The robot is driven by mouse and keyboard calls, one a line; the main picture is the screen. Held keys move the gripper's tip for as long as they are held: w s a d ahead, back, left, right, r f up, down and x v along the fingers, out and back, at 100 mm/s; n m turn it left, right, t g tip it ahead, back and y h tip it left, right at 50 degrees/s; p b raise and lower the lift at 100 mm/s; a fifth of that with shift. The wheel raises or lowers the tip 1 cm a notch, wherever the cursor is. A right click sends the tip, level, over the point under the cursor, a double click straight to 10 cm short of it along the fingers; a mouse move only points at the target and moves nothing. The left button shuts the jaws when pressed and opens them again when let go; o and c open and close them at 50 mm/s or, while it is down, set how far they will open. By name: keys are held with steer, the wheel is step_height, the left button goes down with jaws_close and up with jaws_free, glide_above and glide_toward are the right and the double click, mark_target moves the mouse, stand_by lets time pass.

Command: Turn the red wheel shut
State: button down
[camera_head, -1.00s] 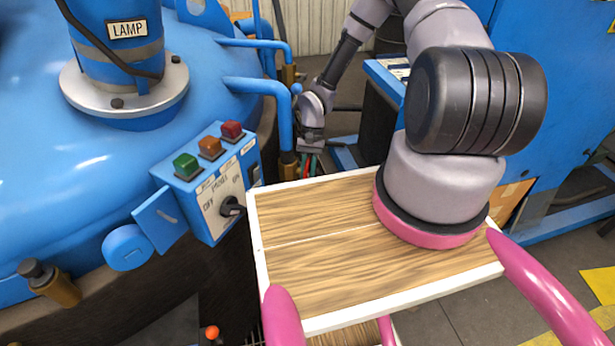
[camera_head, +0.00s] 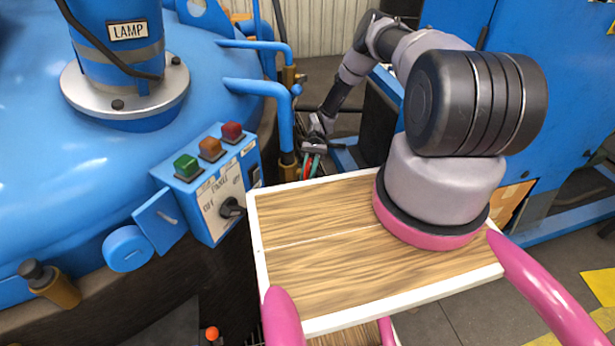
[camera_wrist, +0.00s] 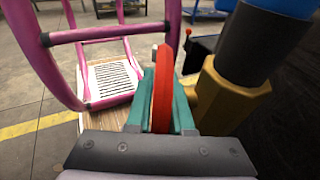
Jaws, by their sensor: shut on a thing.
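The red wheel (camera_wrist: 162,88) shows in the wrist view nearly edge-on, as a thin upright red rim. It sits at a brass valve body (camera_wrist: 222,98) on a blue pipe. My gripper (camera_wrist: 160,105) has its green fingers on both sides of the rim and is shut on it. In the head view my gripper (camera_head: 311,165) is small, beyond the wooden tray and beside the pipe. Only a bit of red shows between the fingers there, and most of the wheel is hidden.
The large blue vessel (camera_head: 60,190) fills the left, with a control box (camera_head: 215,190) on its side. Blue pipes (camera_head: 270,92) run close left of my gripper. A blue cabinet (camera_head: 570,110) stands at right. My wooden tray (camera_head: 330,270) lies in front.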

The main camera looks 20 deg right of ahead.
steer(key=shift+g+y, duration=0.4)
steer(key=shift+g, duration=0.3)
steer(key=shift+r, duration=0.1)
steer(key=c, duration=0.8)
jaws_free()
steer(key=f+v, duration=0.1)
steer(key=v, duration=0.9)
steer(key=shift+w+d+r, duration=0.15)
steer(key=shift+w+r, duration=0.25)
steer(key=shift+r, duration=0.05)
